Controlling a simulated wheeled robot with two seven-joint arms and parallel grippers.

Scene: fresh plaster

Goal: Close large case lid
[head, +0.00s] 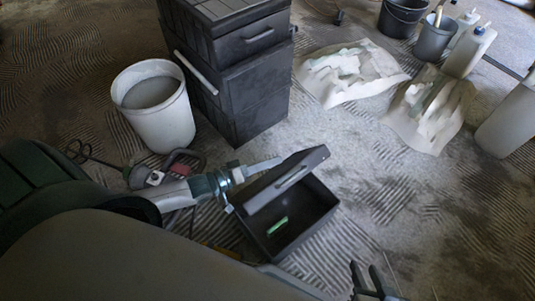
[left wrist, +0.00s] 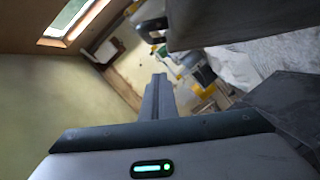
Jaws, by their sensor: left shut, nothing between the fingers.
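The dark case (head: 322,222) stands on the floor at the middle of the head view, with a small green item (head: 278,226) inside. Its lid (head: 312,163) is raised and tilted, with a light handle-like strip along it. My left gripper (head: 274,162) is shut and empty, at the upper left side of the lid; I cannot tell whether it touches. Its closed fingers (left wrist: 158,85) also show in the left wrist view. My right gripper (head: 364,268) is at the bottom of the head view, its fingers apart, in front of the case.
A stack of dark boxes (head: 255,85) stands behind the case, with a pale bucket (head: 160,115) to its left. Crumpled white sheets (head: 350,72), dark buckets (head: 403,15) and bottles (head: 468,50) are at upper right. The floor right of the case is clear.

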